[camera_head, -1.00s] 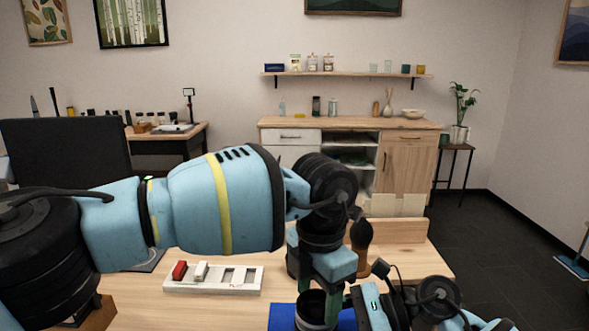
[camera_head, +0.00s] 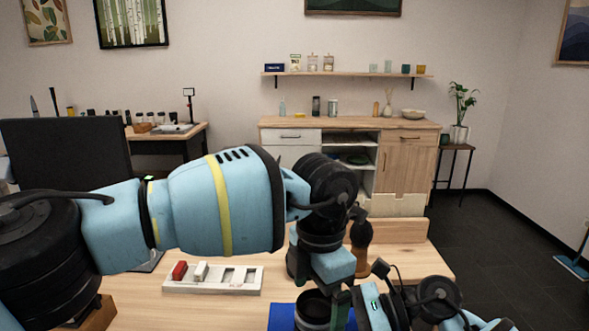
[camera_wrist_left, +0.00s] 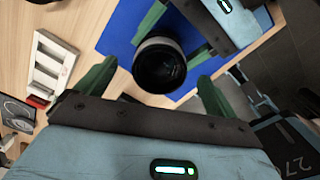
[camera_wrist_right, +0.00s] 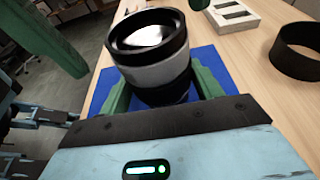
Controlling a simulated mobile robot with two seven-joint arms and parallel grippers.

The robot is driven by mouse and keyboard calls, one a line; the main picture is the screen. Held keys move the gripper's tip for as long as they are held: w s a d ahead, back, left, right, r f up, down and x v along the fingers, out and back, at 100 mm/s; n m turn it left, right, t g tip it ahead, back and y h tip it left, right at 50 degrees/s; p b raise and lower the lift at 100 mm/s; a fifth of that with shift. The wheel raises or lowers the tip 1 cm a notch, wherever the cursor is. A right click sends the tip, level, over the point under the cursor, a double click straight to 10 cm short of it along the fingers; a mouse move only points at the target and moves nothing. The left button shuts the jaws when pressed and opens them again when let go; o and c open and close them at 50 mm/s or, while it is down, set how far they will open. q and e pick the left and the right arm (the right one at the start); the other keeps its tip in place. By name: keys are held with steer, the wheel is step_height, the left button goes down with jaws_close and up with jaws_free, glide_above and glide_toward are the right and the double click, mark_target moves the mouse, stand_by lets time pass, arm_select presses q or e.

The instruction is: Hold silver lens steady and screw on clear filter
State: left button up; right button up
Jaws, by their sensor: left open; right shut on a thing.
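The silver lens (camera_wrist_right: 152,68), with black bands and a shiny glass front, stands upright over a blue mat in the right wrist view. My right gripper (camera_wrist_right: 162,85) is shut around its sides. The lens also shows from above in the left wrist view (camera_wrist_left: 160,66) and as a dark round top in the head view (camera_head: 313,308). My left gripper (camera_wrist_left: 158,72) is open above the lens, one finger on either side of it. I cannot make out a separate clear filter; whether one sits on the lens front cannot be told.
The blue mat (camera_wrist_left: 118,32) lies on the wooden table. A white slotted holder (camera_head: 213,280) with red and white pieces stands left of the lens. A black ring (camera_wrist_right: 296,50) lies on bare table.

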arm_select(q)
steer(key=shift+r, duration=0.1)
arm_select(e)
steer(key=shift+f, duration=0.1)
arm_select(q)
steer(key=shift+r, duration=3.4)
arm_select(e)
steer(key=o, duration=0.8)
steer(key=shift+o, duration=0.2)
steer(key=v, duration=1.2)
